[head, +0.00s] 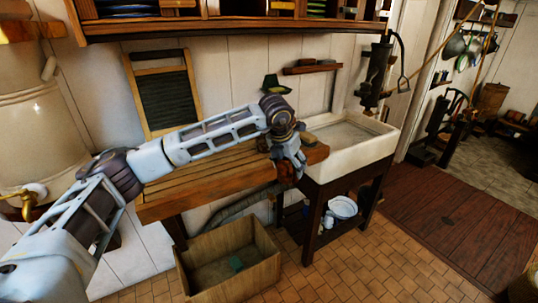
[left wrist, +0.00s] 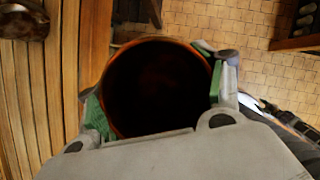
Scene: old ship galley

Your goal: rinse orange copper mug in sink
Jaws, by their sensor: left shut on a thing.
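The orange copper mug (left wrist: 160,85) sits between the two green-padded fingers of my left gripper (left wrist: 158,95) in the left wrist view. Its wide, dark mouth faces the camera, and its orange rim shows around it. In the head view my left gripper (head: 288,160) points down at the front right end of the wooden counter, just left of the sink. Only a small reddish part of the mug (head: 287,173) shows there. The white sink (head: 352,164) stands to the right with its basin open. My right gripper is not in view.
The slatted wooden counter (head: 195,188) lies left of the sink. A dark hand pump (head: 376,75) stands behind the sink's right end. A brush-like block (head: 310,139) lies by the sink's left edge. A wooden crate (head: 255,276) stands on the tiled floor below.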

